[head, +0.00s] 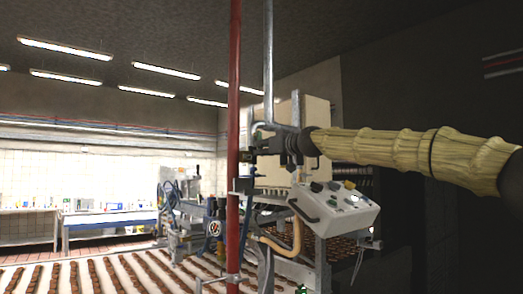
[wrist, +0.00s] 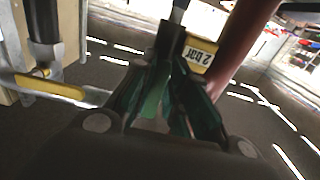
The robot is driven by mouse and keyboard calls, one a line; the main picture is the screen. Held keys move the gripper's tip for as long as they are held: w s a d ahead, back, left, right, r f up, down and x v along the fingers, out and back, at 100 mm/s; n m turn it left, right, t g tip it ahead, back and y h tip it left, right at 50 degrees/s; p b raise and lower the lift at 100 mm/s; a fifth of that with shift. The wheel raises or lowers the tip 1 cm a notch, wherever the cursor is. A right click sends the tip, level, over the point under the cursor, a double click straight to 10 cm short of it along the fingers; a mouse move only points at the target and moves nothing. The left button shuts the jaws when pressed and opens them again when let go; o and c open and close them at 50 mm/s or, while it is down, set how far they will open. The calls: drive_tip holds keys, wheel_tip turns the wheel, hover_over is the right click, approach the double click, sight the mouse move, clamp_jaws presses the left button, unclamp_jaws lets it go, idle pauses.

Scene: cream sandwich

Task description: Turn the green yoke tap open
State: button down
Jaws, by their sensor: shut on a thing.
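The green yoke tap (wrist: 155,95) shows in the wrist view as a dark green shape between the fingers, largely hidden by them. My gripper (wrist: 168,82) is shut on it. In the head view my gripper (head: 262,145) is at the upright pipes, close to the red pipe, and the tap cannot be made out there. How far the tap is turned cannot be told.
A red pipe (head: 234,120) and a grey pipe (head: 268,60) run upright beside the gripper. A "2 bar" label (wrist: 200,56) and a yellow lever (wrist: 50,87) are near it. A control box (head: 335,208) stands below my arm. A conveyor (head: 110,275) carries brown bars.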

drive_tip(key=shift+d+r, duration=0.2)
drive_tip(key=shift+r, duration=0.1)
drive_tip(key=c, duration=1.4)
unclamp_jaws()
drive_tip(key=shift+c, duration=0.2)
drive_tip(key=shift+o, duration=0.3)
drive_tip(key=shift+f, duration=0.15)
drive_tip(key=shift+a, duration=0.1)
drive_tip(key=shift+s, duration=0.1)
drive_tip(key=v, duration=1.2)
drive_tip(key=shift+f, duration=0.1)
